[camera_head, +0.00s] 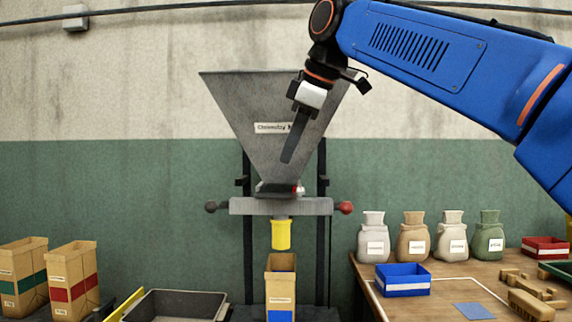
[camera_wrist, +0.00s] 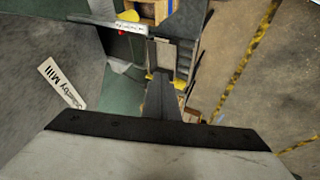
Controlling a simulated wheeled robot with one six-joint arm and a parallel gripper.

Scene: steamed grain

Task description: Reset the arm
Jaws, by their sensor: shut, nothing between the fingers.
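My gripper (camera_head: 287,158) hangs from my blue arm in front of the grey hopper (camera_head: 240,105) in the head view. Its fingers are shut together, pointing down and slightly left, with nothing between them. In the wrist view the closed fingers (camera_wrist: 160,82) point away over the floor, and the hopper's labelled side shows at the left. Below the gripper are the hopper's slide bar with a red knob (camera_head: 344,207) and a yellow spout (camera_head: 281,235). A tan paper bag (camera_head: 281,275) stands upright under the spout.
Two tan bags (camera_head: 72,280) and a black tray (camera_head: 178,305) are at the lower left. Air left of the hopper is clear.

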